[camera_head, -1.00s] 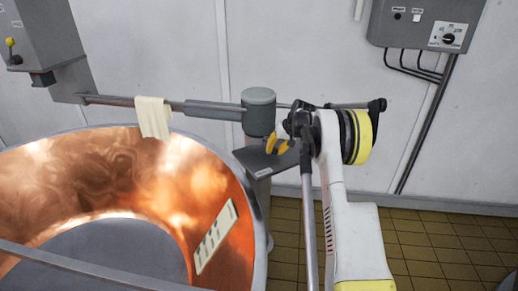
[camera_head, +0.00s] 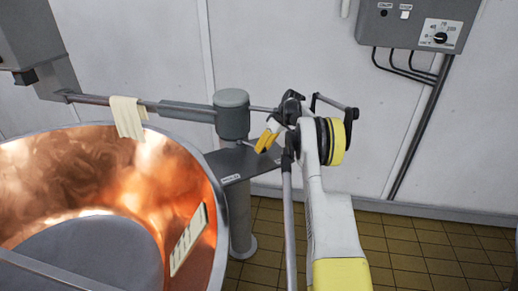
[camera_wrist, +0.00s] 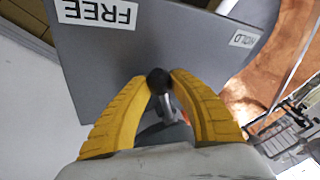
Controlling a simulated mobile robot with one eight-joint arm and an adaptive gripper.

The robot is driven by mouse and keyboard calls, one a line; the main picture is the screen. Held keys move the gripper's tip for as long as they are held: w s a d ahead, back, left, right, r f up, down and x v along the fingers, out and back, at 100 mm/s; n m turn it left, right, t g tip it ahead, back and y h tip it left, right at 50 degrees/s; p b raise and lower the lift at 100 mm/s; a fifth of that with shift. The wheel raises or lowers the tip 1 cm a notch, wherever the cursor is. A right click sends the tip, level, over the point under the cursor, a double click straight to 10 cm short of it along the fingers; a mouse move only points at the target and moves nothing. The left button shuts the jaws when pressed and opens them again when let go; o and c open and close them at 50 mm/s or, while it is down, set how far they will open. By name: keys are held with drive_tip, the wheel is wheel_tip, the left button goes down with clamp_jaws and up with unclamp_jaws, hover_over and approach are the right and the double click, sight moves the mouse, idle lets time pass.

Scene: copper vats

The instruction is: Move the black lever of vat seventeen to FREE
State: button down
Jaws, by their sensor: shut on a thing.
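The black lever's round knob (camera_wrist: 158,80) is between the yellow fingertips of my gripper (camera_wrist: 160,84) in the wrist view, and the gripper is shut on it. A short grey lever stem shows behind the knob. The grey plate (camera_wrist: 105,55) carries a FREE label (camera_wrist: 97,12) and a HOLD label (camera_wrist: 244,38); the knob lies between them. In the head view my gripper (camera_head: 266,142) is over the plate (camera_head: 222,162), right of the grey post (camera_head: 232,115). The lever itself cannot be made out there. The copper vat (camera_head: 150,165) is at left; no vat number is readable.
A horizontal bar (camera_head: 185,109) runs left from the post, with a pale cloth (camera_head: 128,116) over it. A pale slotted strip (camera_head: 188,240) is at the vat's inner wall. A grey control box (camera_head: 415,25) hangs on the wall. Tiled floor (camera_head: 420,250) at right is clear.

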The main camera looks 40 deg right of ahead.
drive_tip(key=shift+d, duration=0.15)
idle(0.4)
drive_tip(key=c, duration=1.1)
unclamp_jaws()
drive_tip(key=shift+w, duration=0.1)
drive_tip(key=v, duration=1.2)
